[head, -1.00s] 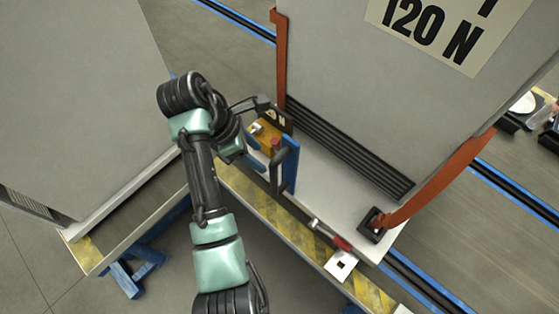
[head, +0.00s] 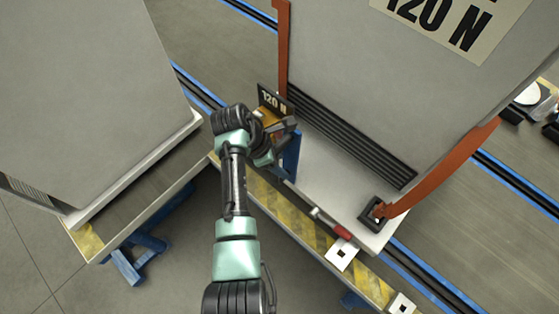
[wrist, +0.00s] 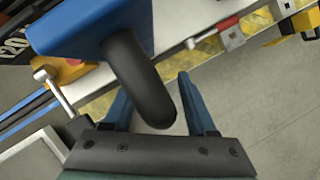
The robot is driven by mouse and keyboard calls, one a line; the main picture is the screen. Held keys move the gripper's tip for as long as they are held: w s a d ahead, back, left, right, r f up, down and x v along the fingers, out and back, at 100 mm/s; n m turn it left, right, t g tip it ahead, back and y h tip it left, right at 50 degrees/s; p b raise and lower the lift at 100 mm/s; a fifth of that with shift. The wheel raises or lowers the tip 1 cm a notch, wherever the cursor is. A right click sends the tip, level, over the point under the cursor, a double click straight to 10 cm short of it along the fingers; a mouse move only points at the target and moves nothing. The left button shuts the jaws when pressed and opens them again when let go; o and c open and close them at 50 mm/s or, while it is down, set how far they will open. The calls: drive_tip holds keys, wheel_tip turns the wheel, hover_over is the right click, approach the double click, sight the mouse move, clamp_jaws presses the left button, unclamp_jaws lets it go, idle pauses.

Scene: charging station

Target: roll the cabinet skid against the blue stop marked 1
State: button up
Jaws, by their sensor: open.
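The cabinet skid (head: 335,195) is a pale base under a tall grey cabinet (head: 390,90) labelled 120 N, with orange straps at its corners. A blue upright (head: 291,158) stands at its near left side. In the wrist view a dark curved handle (wrist: 140,80) comes down from a blue bracket (wrist: 85,25). My gripper (head: 280,137) is at the upright. In the wrist view its open fingers (wrist: 155,90) lie on either side of the handle; I cannot tell whether they touch it. I cannot make out a blue stop marked 1.
A second grey cabinet (head: 85,100) stands on a bench at the left. A yellow-striped edge (head: 285,220) runs along the near side of the skid, with a red-ended lever (head: 335,226) and a white marker plate (head: 342,254). Blue-edged rails (head: 440,280) cross the floor. Small items lie at far right.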

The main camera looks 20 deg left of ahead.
drive_tip(key=shift+c, duration=0.4)
clamp_jaws()
idle(1.1)
